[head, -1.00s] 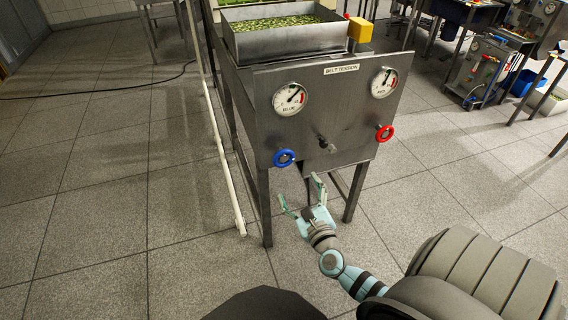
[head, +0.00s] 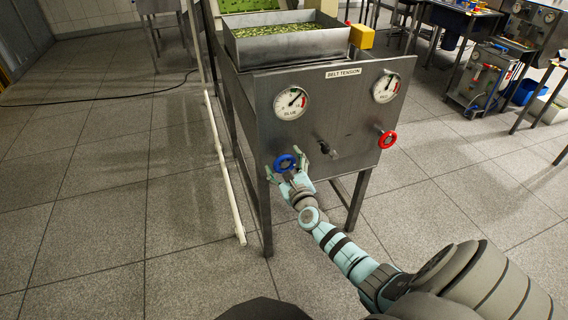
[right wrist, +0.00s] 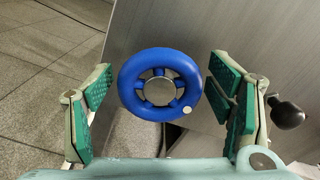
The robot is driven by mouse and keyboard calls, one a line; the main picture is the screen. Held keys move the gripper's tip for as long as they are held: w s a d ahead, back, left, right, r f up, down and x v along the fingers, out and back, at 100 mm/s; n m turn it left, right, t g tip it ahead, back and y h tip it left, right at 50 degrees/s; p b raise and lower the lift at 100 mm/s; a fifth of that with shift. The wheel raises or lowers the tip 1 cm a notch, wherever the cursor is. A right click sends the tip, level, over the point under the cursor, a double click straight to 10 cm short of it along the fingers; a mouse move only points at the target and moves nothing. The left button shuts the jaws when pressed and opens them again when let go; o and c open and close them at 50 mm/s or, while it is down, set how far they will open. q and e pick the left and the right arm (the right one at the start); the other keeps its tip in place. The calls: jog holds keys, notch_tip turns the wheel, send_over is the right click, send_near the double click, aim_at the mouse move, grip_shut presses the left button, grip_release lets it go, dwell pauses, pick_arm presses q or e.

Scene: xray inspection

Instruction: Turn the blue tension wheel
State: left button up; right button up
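The blue tension wheel (head: 285,162) is mounted low on the left of the steel panel. In the right wrist view the blue wheel (right wrist: 160,84) sits centred between the green-padded fingers, with a small white dot on its lower right rim. My right gripper (head: 284,165) is open, its fingers on either side of the wheel; in the right wrist view (right wrist: 160,100) gaps show between both pads and the rim. A dial marked BLUE (head: 291,103) is above the wheel. My left gripper is not in view.
A red wheel (head: 387,139) and its dial (head: 385,87) are at the panel's right. A dark knob (head: 325,149) sits between the wheels, close to my right finger in the wrist view. A tray of green pieces (head: 232,45) stands on top.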

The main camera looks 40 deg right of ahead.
jog(key=c, duration=0.8)
